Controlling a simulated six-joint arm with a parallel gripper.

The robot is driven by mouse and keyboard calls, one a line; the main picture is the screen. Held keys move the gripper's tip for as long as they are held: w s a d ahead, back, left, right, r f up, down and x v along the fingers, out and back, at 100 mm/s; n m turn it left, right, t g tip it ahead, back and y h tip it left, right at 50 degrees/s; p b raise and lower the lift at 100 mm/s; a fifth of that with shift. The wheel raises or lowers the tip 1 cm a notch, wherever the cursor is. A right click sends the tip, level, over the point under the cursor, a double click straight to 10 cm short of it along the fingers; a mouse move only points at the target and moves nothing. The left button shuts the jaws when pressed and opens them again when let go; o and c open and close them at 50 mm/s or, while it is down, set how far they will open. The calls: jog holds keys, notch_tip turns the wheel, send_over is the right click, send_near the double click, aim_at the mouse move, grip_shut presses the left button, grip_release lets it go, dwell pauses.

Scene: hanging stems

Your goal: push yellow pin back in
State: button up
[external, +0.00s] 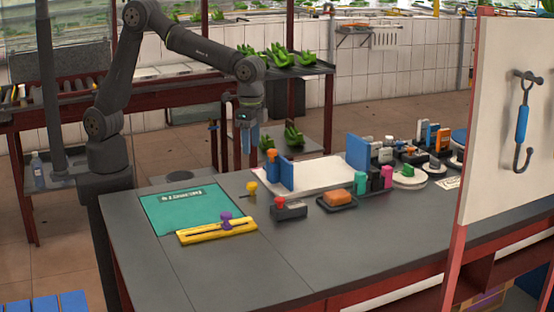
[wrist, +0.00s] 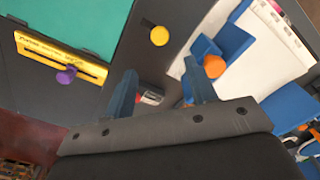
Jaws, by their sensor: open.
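The yellow pin (external: 251,187) stands upright on the grey table, its round head on top, right of the green mat. In the wrist view, its yellow head (wrist: 159,36) shows beyond the fingertips, between their directions. My gripper (external: 250,150) is raised above the table, pointing down, with blue fingers. In the wrist view, my gripper (wrist: 158,78) is open, with nothing between the fingers. It is apart from the pin. How far the pin sits in the table is too small to tell.
A yellow slotted plate (external: 202,233) with a purple knob (external: 226,219) lies before the green mat (external: 180,225). A dark box with a red button (external: 289,211) stands right of the pin. A blue-and-orange fixture (external: 279,172) stands on a white board behind. The front table is clear.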

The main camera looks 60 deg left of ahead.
aim_at(252, 183)
notch_tip(252, 183, down, 12)
jog(key=shift+f, duration=0.1)
dwell(0.4)
grip_shut()
jog(key=shift+s, duration=1.7)
grip_release()
jog(key=shift+s, duration=0.1)
